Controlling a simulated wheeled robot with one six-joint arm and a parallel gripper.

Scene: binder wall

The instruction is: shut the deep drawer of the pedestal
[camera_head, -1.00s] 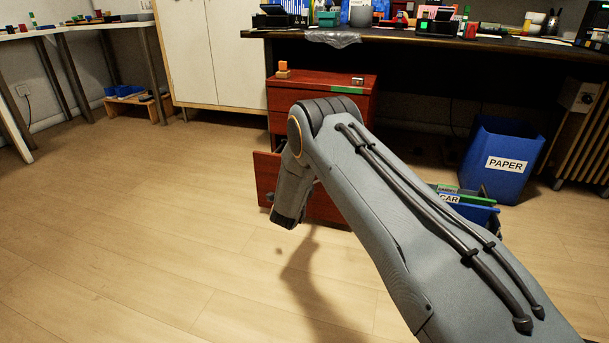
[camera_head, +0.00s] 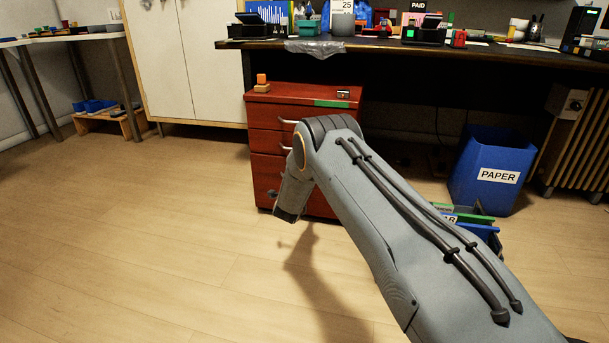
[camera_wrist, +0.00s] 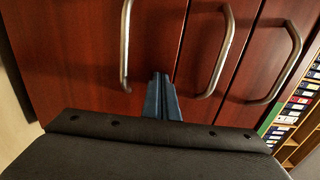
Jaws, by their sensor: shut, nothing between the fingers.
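The red-brown pedestal (camera_head: 262,140) stands under the desk. Its deep drawer (camera_head: 263,183) is the bottom one, and its front looks flush with the fronts above. In the wrist view the deep drawer's front (camera_wrist: 65,60) is the wide panel at left, with a metal bar handle (camera_wrist: 125,45). My gripper (camera_wrist: 161,78) is shut and empty, its blue fingers pointing at the drawer front to the right of that handle. I cannot tell whether the fingertips touch it. In the head view my arm hides the fingers and part of the pedestal.
A white cabinet (camera_head: 185,60) is at back left. The wooden floor (camera_head: 130,230) is clear at left.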

